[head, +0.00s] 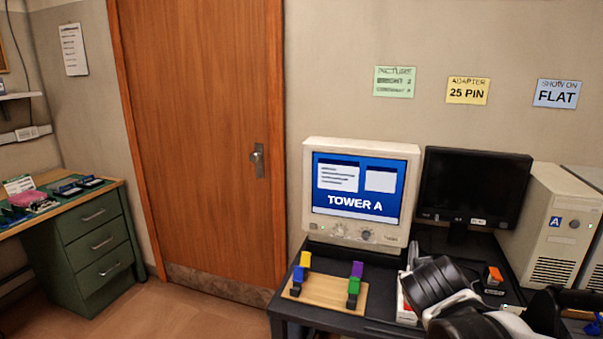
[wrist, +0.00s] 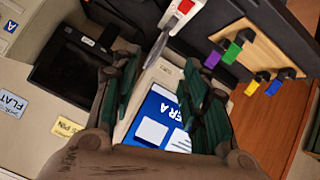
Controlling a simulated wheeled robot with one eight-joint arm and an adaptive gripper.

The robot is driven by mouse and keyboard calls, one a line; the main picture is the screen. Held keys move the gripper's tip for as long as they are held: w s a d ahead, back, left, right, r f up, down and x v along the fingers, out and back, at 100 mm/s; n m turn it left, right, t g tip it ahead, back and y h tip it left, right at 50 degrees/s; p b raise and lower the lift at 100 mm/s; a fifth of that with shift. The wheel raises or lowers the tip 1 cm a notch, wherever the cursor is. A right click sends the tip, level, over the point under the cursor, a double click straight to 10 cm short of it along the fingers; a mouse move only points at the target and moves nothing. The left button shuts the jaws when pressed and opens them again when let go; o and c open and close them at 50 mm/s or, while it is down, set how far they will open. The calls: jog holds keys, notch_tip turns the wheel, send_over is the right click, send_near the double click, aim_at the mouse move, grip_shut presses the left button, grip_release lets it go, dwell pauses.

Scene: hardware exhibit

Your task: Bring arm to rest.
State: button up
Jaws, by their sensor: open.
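My gripper (wrist: 163,82) shows in the wrist view with its two dark green finger pads spread apart and nothing held between them. The CRT monitor lies behind the gap, with its blue screen (wrist: 160,118) partly hidden by the fingers. In the head view my black and white arm stands at the lower right over the dark desk; I cannot clearly make out the fingers there. The CRT monitor (head: 361,192) shows "TOWER A" on its screen.
A wooden board (head: 318,292) with colored connectors sits on the dark desk (head: 380,329). A black flat monitor (head: 473,187) and a beige tower (head: 552,222) stand behind my arm. A red and white item (head: 404,303) lies close beside it. A wooden door (head: 205,130) is left.

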jog(key=s+a+f+g+y, duration=0.1)
jog(key=s+a+y, duration=0.1)
jog(key=s, duration=0.6)
jog(key=s+a+g+y, duration=0.1)
jog(key=s+a+y, duration=0.1)
jog(key=s, duration=0.6)
jog(key=shift+s+a+f+g, duration=0.3)
jog(key=shift+a+f+g, duration=0.1)
jog(key=shift+a, duration=0.25)
dwell(2.7)
